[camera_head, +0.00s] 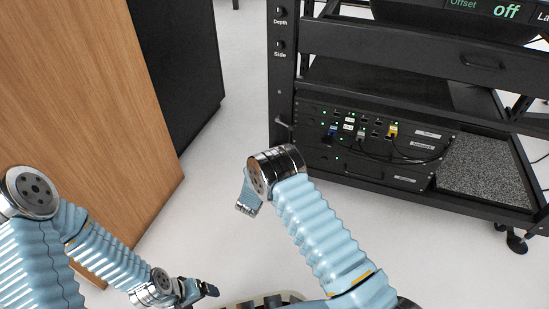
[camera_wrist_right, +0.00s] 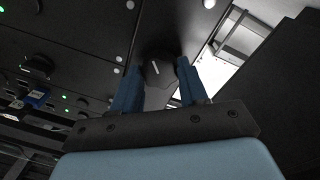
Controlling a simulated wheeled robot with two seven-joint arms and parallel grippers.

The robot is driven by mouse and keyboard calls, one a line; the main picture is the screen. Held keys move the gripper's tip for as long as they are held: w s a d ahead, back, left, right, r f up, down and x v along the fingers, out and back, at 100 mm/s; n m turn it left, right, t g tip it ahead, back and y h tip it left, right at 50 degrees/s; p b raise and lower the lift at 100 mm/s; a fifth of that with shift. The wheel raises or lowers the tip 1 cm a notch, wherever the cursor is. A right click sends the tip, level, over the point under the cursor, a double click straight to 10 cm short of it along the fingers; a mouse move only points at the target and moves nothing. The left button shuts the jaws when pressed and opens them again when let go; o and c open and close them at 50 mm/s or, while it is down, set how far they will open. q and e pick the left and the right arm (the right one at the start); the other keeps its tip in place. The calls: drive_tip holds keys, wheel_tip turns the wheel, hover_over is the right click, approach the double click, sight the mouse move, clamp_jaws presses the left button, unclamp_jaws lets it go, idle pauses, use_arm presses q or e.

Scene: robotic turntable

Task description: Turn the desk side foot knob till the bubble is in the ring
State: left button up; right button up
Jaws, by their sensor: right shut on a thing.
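In the right wrist view, a dark knob (camera_wrist_right: 158,68) with a white pointer line sits on a black panel. My right gripper (camera_wrist_right: 158,76) has its blue fingers on both sides of this knob and is shut on it. No label on it can be read. In the head view the right arm bends in front of the rack's lower left, and its fingers are hidden. My left gripper (camera_head: 207,289) is at the bottom, empty-looking and away from the rack; its finger gap is unclear. No bubble or ring shows in either view.
A black rack (camera_head: 400,45) stands at right, with knobs labelled Depth (camera_head: 281,12) and Side (camera_head: 281,45) on its left post. Cabled units (camera_head: 375,135) sit low in it. A screen (camera_head: 490,8) reads "Offset off". A wooden cabinet (camera_head: 90,110) stands at left, with floor between.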

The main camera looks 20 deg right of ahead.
drive_tip(key=shift+s+f+n, duration=0.1)
drive_tip(key=shift+f+n, duration=0.05)
drive_tip(key=shift+n, duration=0.55)
drive_tip(key=o, duration=1.1)
drive_tip(key=shift+c, duration=0.2)
drive_tip(key=p+v, duration=0.2)
drive_tip(key=v, duration=1.1)
drive_tip(key=shift+s+a, duration=0.2)
drive_tip(key=shift+s, duration=0.1)
